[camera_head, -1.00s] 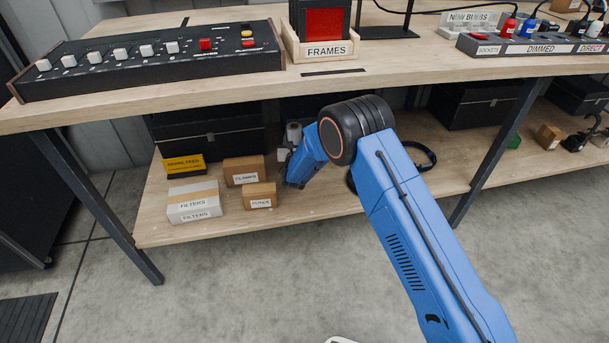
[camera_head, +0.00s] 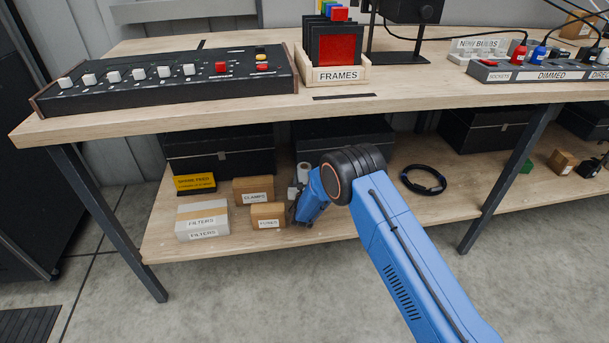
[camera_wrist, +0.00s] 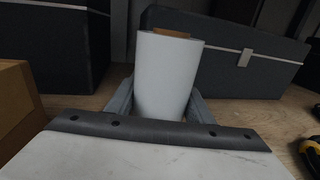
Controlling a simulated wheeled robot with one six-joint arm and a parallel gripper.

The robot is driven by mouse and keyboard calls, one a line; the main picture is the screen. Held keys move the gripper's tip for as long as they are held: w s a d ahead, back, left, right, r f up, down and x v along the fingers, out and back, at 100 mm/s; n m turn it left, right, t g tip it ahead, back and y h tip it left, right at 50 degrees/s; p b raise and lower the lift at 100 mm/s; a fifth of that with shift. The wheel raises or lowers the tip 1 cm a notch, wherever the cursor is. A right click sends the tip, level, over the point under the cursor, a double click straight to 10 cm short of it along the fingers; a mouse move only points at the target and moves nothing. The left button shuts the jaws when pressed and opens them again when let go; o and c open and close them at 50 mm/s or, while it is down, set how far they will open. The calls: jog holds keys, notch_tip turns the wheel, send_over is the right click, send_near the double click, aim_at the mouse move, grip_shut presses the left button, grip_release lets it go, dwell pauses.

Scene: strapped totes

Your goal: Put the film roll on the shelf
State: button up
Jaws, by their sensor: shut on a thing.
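The film roll (camera_wrist: 166,75) is a white cylinder with a brown core showing at its top. In the wrist view it stands upright between the fingers of my gripper (camera_wrist: 163,105), which is shut on it. In the head view the roll (camera_head: 303,173) shows only in part, beside my blue wrist, which hides the fingers (camera_head: 296,208). The lower shelf (camera_head: 240,243) is a wooden board under the bench. The roll is over this shelf, in front of a black case; whether its base touches the board is hidden.
A box marked FUSES (camera_head: 268,216) and a CLAMPS box (camera_head: 253,190) stand close left of my gripper. A FILTERS box (camera_head: 202,221) is farther left. Black cases (camera_head: 219,150) line the back. A coiled black cable (camera_head: 424,180) lies to the right. The bench top (camera_head: 400,97) overhangs the shelf.

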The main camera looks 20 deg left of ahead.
jog(key=shift+f, duration=0.1)
jog(key=o, duration=1.4)
jog(key=shift+s, duration=0.15)
jog(key=v, duration=1.1)
jog(key=shift+s+d, duration=0.25)
jog(key=shift+s, duration=0.1)
